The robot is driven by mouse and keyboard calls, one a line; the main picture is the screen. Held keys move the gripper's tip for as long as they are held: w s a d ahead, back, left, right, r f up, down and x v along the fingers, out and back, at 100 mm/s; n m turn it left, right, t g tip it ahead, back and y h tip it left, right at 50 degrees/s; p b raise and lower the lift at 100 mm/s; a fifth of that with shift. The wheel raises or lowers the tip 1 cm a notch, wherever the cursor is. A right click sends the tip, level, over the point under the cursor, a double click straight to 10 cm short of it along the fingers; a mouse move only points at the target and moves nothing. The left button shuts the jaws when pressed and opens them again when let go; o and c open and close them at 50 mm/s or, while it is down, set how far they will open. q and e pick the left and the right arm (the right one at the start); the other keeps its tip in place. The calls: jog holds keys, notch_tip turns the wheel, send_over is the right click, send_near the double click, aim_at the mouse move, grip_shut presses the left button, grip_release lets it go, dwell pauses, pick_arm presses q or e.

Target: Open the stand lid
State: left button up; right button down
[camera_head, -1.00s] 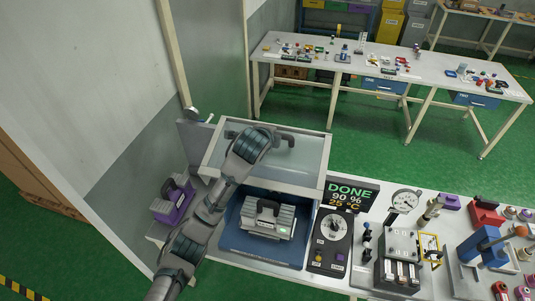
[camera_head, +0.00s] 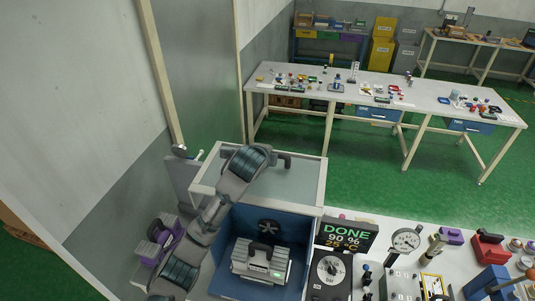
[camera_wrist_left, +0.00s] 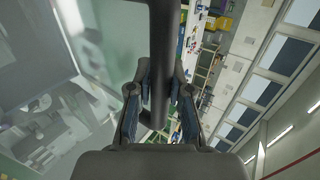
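The stand is a blue box (camera_head: 222,282) at the lower middle of the head view. A grey device with a black handle (camera_head: 262,259) sits inside it. The stand lid (camera_head: 194,188), a clear panel in a pale frame, is raised above the box, leaving its front and inside visible. My left gripper (camera_head: 280,160) is at the lid's dark handle (camera_head: 288,160) on its far part. In the left wrist view, the fingers (camera_wrist_left: 160,100) are closed in around the dark handle bar (camera_wrist_left: 163,45). My right gripper is not in view.
A purple-and-grey device (camera_head: 160,238) stands left of the box. A wall (camera_head: 85,100) is close on the left. Another table (camera_head: 425,103) stands behind.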

pick_arm(q)
jog(key=o, duration=0.5)
jog(key=shift+w, duration=0.1)
jog(key=shift+c, duration=0.2)
jog(key=v, duration=1.1)
jog(key=shift+s+a, duration=0.15)
jog(key=shift+s, duration=0.25)
jog(key=shift+r, duration=0.15)
